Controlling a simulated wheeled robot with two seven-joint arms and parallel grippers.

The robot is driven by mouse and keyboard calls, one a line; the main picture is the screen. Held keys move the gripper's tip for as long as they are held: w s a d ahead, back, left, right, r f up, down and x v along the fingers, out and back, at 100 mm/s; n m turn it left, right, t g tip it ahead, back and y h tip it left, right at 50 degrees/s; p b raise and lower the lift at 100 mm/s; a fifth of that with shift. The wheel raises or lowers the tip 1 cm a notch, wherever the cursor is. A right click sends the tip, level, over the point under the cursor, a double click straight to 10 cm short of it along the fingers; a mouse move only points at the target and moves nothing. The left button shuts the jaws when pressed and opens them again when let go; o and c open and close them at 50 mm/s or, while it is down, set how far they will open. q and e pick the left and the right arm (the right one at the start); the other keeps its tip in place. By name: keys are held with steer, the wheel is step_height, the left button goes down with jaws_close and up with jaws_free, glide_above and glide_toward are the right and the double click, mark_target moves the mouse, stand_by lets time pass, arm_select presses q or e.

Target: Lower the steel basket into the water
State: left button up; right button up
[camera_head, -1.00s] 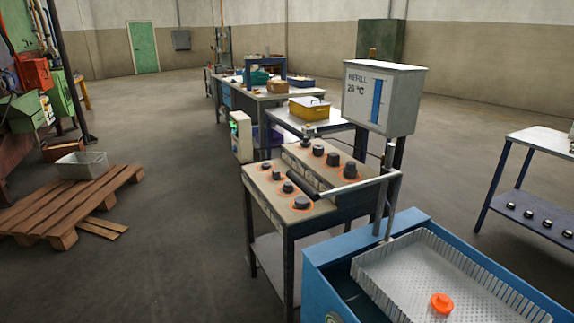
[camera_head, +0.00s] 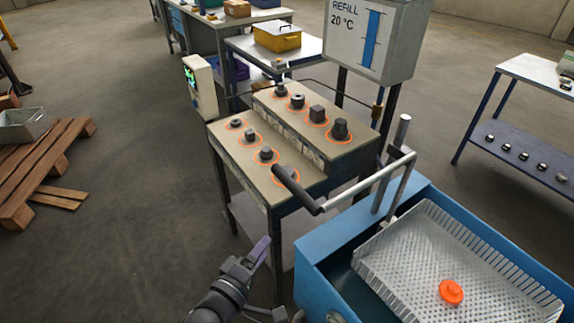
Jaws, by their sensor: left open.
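The steel basket (camera_head: 425,255) is a perforated tray with slatted sides, sitting at the top of the blue tank (camera_head: 318,258). An orange knobbed piece (camera_head: 451,292) lies in it. Dark water (camera_head: 350,283) seems to show in the gap left of the basket. A bent metal lever (camera_head: 370,180) rises beside the basket and ends in a black grip (camera_head: 298,190) over the bench corner. My left gripper (camera_head: 270,275) is open and empty at the bottom, below and left of the grip, apart from it. One finger shows clearly; the other is partly cut off. My right gripper is out of view.
A stepped bench (camera_head: 262,172) with dark parts in orange rings stands behind the grip. A refill gauge box (camera_head: 375,40) stands above it. A shelf table (camera_head: 520,140) is at right, a pallet (camera_head: 45,165) at left. The floor between is clear.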

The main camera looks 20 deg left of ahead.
mark_target(293, 186)
arm_select(q)
step_height(293, 186, up, 9)
steer(key=w+d+n+t+h, duration=0.1)
steer(key=w+n+t+h, duration=0.1)
steer(key=t, duration=0.1)
steer(key=shift+g, duration=0.3)
steer(key=x, duration=0.9)
steer(key=shift+f+b, duration=0.25)
steer(key=shift+b, duration=0.05)
jaws_close()
